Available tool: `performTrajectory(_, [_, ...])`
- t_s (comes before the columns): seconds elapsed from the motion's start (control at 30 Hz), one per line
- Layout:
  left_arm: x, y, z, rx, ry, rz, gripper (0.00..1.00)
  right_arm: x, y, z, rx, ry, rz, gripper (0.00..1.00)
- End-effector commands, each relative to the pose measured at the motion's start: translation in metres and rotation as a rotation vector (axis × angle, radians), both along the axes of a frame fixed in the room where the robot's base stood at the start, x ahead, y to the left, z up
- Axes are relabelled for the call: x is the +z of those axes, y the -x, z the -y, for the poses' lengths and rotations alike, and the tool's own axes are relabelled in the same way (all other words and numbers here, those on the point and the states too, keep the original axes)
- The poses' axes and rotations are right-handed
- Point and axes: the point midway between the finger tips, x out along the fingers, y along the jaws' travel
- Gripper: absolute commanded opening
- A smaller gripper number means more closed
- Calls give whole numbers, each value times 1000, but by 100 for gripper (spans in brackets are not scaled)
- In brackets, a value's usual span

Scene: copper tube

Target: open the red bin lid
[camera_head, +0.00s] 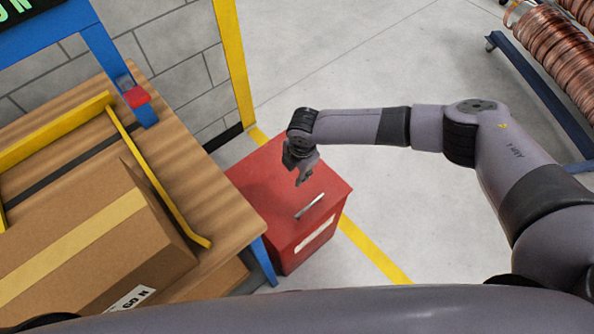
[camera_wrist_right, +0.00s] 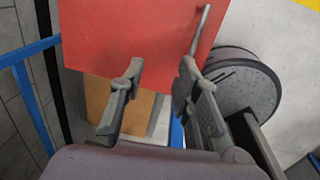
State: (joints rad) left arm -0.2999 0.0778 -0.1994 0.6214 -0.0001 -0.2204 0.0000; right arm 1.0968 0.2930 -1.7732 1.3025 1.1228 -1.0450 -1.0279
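The red bin (camera_head: 318,232) stands on the floor beside the wooden table, and its lid (camera_head: 262,185) looks closed. A thin metal handle (camera_head: 310,206) lies on the lid near its front edge. In the right wrist view the lid (camera_wrist_right: 130,35) fills the top middle, with the handle (camera_wrist_right: 201,30) at its right side. My right gripper (camera_head: 303,178) is above the lid, just behind the handle. In the right wrist view the gripper (camera_wrist_right: 160,72) is open and empty, its right fingertip close to the handle's lower end; contact cannot be told. My left gripper is not in view.
The wooden table (camera_head: 178,137) with a blue frame and a cardboard box (camera_head: 90,240) stands left of the bin. A grey block wall (camera_head: 180,50) is behind. Copper coils (camera_head: 555,40) on a blue rack are at the far right. Open floor (camera_head: 350,60) lies behind and right of the bin.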

Motion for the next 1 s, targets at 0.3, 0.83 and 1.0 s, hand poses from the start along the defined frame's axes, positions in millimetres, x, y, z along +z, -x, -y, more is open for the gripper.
performTrajectory(0.3, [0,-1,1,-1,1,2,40,-9,-1,0,0,0,0,30])
performTrajectory(0.83, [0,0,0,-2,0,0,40,-9,-1,0,0,0,0,0])
performTrajectory(1.0, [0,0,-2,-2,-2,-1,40,-8,-1,0,0,0,0,0])
